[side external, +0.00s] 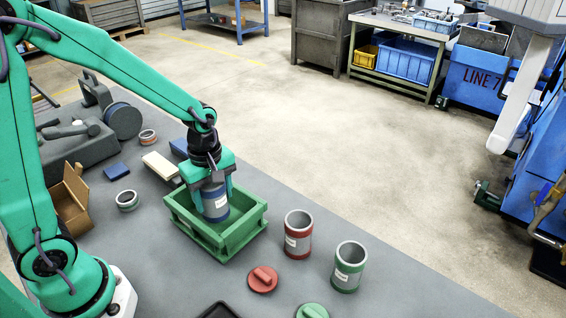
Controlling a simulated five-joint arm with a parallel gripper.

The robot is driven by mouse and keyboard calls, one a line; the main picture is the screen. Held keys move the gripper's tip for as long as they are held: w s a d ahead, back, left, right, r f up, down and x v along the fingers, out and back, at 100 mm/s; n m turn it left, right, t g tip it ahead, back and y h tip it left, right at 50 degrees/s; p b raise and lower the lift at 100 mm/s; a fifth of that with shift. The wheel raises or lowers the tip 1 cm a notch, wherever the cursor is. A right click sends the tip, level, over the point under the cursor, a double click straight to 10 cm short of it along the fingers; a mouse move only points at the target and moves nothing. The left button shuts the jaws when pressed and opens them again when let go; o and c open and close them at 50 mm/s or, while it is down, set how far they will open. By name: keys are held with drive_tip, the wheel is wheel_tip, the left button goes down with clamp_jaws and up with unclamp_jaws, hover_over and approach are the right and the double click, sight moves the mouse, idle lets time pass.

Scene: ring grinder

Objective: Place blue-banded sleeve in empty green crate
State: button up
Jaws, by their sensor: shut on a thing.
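The blue-banded sleeve (215,205) is a grey cylinder with a blue band and a white label. My gripper (213,184) is shut on it from above, with the fingers on either side of its upper part. I cannot tell whether the sleeve's bottom touches the crate floor. Nothing else shows in the crate.
A red-banded sleeve (298,236) and a green-banded sleeve (347,267) stand right of the crate. A red lid (262,279) and green lid (312,311) lie in front. Small rings, blocks, a cardboard box (72,200) and the grinder (75,150) are at left.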

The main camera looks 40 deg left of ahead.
sight(215, 204)
drive_tip(key=shift+f, duration=1.55)
drive_tip(key=shift+f, duration=0.15)
drive_tip(key=o, duration=0.7)
wheel_tip(215, 204, up, 12)
drive_tip(key=shift+r, duration=0.15)
